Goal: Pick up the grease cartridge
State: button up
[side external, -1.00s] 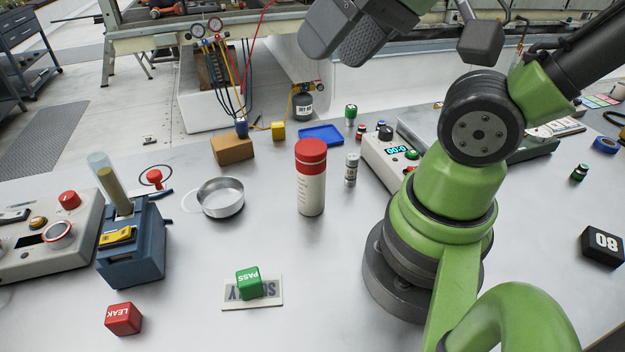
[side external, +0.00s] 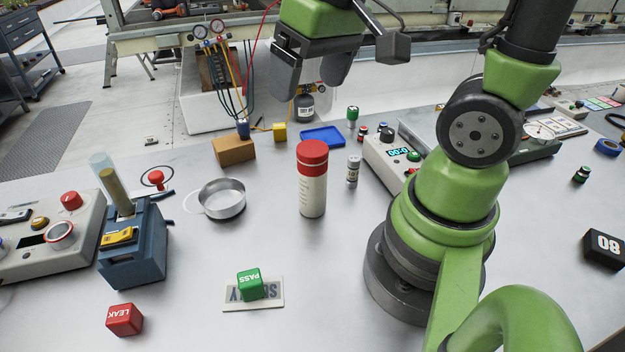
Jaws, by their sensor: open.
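A white upright cylinder with a red cap and marks down its side, which looks like the grease cartridge (side external: 312,185), stands on the metal table in the middle of the side external view. No readable label confirms what it is. My gripper (side external: 311,78) is at the top of the view, high above the table, with its two dark fingers apart and pointing down. Nothing shows between the fingers. In the picture it is above the red cap, with a clear gap; its depth relative to the cylinder is hard to tell.
A small grey cylinder (side external: 353,172) stands close right of the white one. A round metal pan (side external: 221,202) is to its left. A box with a lit display (side external: 392,160) is at right. The table between is clear.

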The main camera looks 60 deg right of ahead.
aim_at(312, 148)
jog(key=d+f+g, duration=0.1)
jog(key=f, duration=0.1)
jog(key=w+d+f+g, duration=0.1)
jog(key=f, duration=0.1)
jog(key=d+f, duration=0.1)
jog(key=f, duration=0.1)
jog(key=shift+w+d+f+n+g, duration=0.15)
jog(key=shift+w+n+g, duration=0.15)
jog(key=shift+w+g, duration=0.1)
jog(key=shift+s+d+f, duration=0.1)
jog(key=shift+d+f, duration=0.05)
jog(key=shift+f, duration=2.45)
jog(key=shift+d+f, duration=0.1)
jog(key=shift+f, duration=2.45)
jog(key=c, duration=1.3)
jog(key=shift+o, duration=0.2)
jog(key=shift+r, duration=0.15)
